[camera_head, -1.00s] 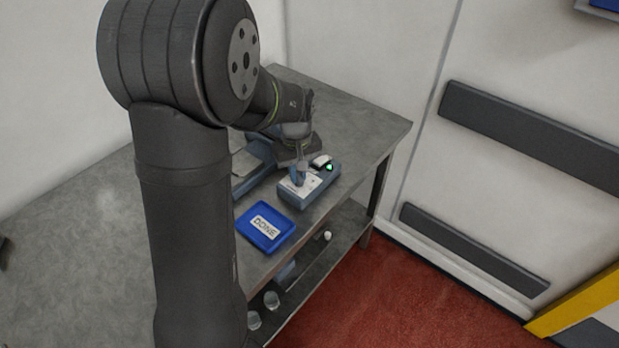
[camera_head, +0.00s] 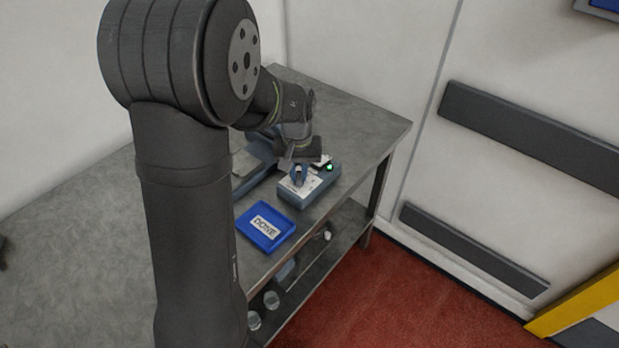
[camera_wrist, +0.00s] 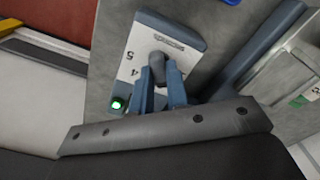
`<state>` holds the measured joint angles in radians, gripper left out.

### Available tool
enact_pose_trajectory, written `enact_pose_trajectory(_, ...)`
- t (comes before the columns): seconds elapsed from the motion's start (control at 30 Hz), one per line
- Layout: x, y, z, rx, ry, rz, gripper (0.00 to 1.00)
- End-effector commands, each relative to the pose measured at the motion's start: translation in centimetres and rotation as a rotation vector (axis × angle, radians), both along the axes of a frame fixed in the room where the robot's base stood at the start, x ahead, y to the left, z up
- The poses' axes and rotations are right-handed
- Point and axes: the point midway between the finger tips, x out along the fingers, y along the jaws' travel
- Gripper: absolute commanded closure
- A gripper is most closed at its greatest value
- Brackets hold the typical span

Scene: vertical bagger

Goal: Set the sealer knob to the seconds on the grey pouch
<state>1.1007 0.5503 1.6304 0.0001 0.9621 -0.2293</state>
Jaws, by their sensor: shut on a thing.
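The sealer control box (camera_head: 318,190) is blue-grey with a white dial face, near the right front of the bench. The knob's pointer direction cannot be made out. A green light (camera_wrist: 117,104) is lit at the box's corner. A pale grey flat piece with a green-marked label (camera_wrist: 285,85) lies at right in the wrist view; it may be the pouch, and its print is unreadable.
A blue tray labelled DONE (camera_head: 247,231) lies in front of the box. A long blue-grey body (camera_head: 262,175) lies left of the box, partly behind my arm. Clear cups (camera_head: 271,300) stand on the lower shelf. The bench (camera_head: 372,125) is clear behind.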

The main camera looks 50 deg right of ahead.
Motion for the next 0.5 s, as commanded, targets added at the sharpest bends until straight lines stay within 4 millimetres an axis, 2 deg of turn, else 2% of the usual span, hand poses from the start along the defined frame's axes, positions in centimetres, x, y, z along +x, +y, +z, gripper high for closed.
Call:
enact_pose_trajectory(0.1, 0.02, 0.01, 0.04, 0.000, 0.000, 0.001, 1.00)
enact_pose_trajectory(0.13, 0.02, 0.01, 0.04, 0.000, 0.000, 0.001, 0.80)
enact_pose_trajectory(0.23, 0.02, 0.01, 0.03, 0.000, 0.000, 0.001, 0.60)
enact_pose_trajectory(0.27, 0.01, 0.00, 0.03, 0.000, 0.000, 0.001, 0.56)
enact_pose_trajectory(0.5, 0.01, 0.00, 0.03, 0.000, 0.000, 0.001, 0.56)
